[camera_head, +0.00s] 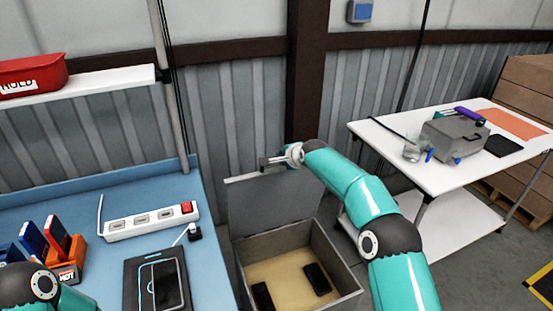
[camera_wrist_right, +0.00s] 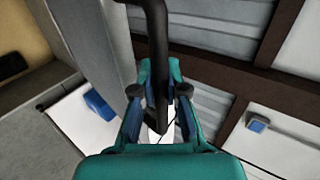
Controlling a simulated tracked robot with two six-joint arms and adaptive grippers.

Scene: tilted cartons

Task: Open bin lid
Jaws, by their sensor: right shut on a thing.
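The grey bin (camera_head: 340,270) stands on the floor in the middle of the head view, open at the top. Its grey lid (camera_head: 262,205) is raised at the back, roughly upright. My right gripper (camera_head: 278,160) is at the lid's upper edge. In the right wrist view my right gripper (camera_wrist_right: 160,100) is shut on the dark lid handle (camera_wrist_right: 157,40), which runs between its fingers. Two dark phone-like items (camera_head: 316,279) lie on the tan bin floor. My left gripper is out of view; only part of my left arm shows at the lower left.
A blue workbench (camera_head: 90,205) left of the bin holds a power strip (camera_head: 152,221), a dark tablet-like item and an orange holder (camera_head: 68,272). A white table (camera_head: 380,135) with a grey toolbox (camera_head: 452,137) stands to the right. A corrugated wall is behind.

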